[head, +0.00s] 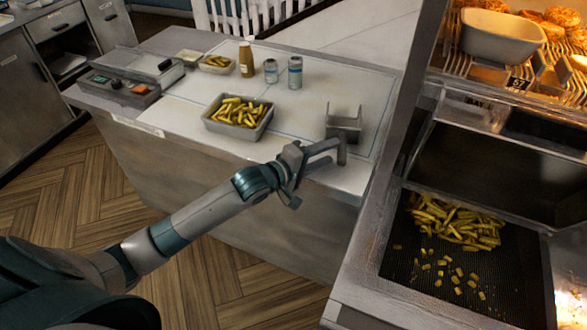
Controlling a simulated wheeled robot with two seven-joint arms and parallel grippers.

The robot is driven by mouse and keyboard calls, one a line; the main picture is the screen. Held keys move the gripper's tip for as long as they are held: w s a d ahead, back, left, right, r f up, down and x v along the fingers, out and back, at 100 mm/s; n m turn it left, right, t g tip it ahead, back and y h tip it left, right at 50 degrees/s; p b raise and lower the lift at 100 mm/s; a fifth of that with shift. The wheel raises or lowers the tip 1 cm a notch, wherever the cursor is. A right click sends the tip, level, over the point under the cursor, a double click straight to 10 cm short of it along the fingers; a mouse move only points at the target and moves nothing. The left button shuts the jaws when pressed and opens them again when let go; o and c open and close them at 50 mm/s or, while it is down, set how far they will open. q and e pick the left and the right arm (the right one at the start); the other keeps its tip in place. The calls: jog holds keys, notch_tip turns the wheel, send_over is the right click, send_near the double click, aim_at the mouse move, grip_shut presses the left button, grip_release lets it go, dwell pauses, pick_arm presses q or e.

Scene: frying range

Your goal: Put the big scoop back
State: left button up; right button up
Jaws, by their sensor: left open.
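A grey metal piece with upright sides (344,122) stands at the right end of the white counter. It looks like a scoop or its holder; I cannot tell which. My left gripper (330,153) is open just in front of it, at the counter's front edge, with its fingers pointing right. They overlap the lower part of the grey piece in the picture, and I cannot tell whether they touch it. Nothing is clearly held between the fingers. My right gripper is out of view.
A tray of fries (238,127), a smaller tray (217,70), a brown bottle (246,60) and two shakers (295,72) stand on the counter. Loose fries lie in the dark fry bin (395,265) at right. A white tub (500,38) sits on the lit shelf.

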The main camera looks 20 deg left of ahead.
pick_arm(q)
jog(key=b+v, duration=0.2)
jog(key=v, duration=1)
jog(key=shift+w, duration=0.1)
